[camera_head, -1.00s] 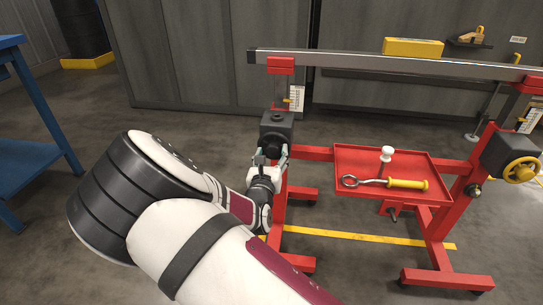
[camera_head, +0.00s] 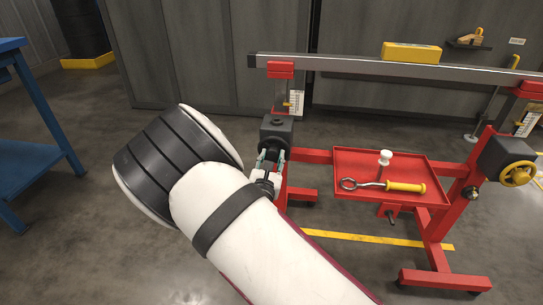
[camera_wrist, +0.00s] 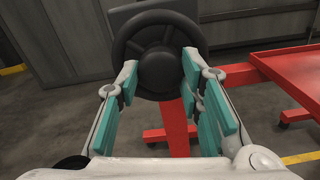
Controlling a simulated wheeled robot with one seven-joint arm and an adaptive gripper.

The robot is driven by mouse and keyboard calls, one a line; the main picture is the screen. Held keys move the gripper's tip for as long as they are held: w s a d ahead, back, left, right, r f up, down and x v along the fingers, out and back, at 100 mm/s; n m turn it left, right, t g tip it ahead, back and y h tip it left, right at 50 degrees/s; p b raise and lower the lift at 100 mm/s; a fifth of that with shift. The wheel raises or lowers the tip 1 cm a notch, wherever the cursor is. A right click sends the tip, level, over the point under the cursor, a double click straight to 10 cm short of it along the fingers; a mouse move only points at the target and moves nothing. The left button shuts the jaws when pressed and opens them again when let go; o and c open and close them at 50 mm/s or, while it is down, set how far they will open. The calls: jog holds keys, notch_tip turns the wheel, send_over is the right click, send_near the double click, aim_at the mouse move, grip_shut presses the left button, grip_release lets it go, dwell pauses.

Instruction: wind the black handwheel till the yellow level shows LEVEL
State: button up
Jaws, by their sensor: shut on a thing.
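The black handwheel (camera_wrist: 160,22) fills the top middle of the wrist view, its hub facing me. In the head view the handwheel (camera_head: 271,148) is mostly hidden by my gripper (camera_head: 268,161), below a dark gearbox on the left red post. In the wrist view my gripper (camera_wrist: 160,75) is shut on the handwheel, with one teal-padded finger on each side. The yellow level (camera_head: 411,51) sits on the long grey beam (camera_head: 345,66), which slopes slightly down to the right in the picture. Its reading is too small to tell.
A red tray (camera_head: 350,160) right of the post holds a yellow-handled tool (camera_head: 404,187) and a white-topped piece (camera_head: 385,157). A yellow handwheel (camera_head: 518,174) is on the right post. A blue table (camera_head: 35,150) stands at far left. Grey cabinets are behind.

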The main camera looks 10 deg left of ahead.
jog(key=m, duration=0.6)
jog(key=shift+m, duration=0.3)
jog(key=m+b, duration=0.2)
jog(key=m, duration=0.1)
jog(key=shift+f, duration=0.1)
jog(key=shift+m+b, duration=1.35)
jog(key=shift+m, duration=0.15)
jog(key=o, duration=1.2)
jog(key=shift+c, duration=0.2)
jog(key=s, duration=1.2)
jog(key=shift+a, duration=0.25)
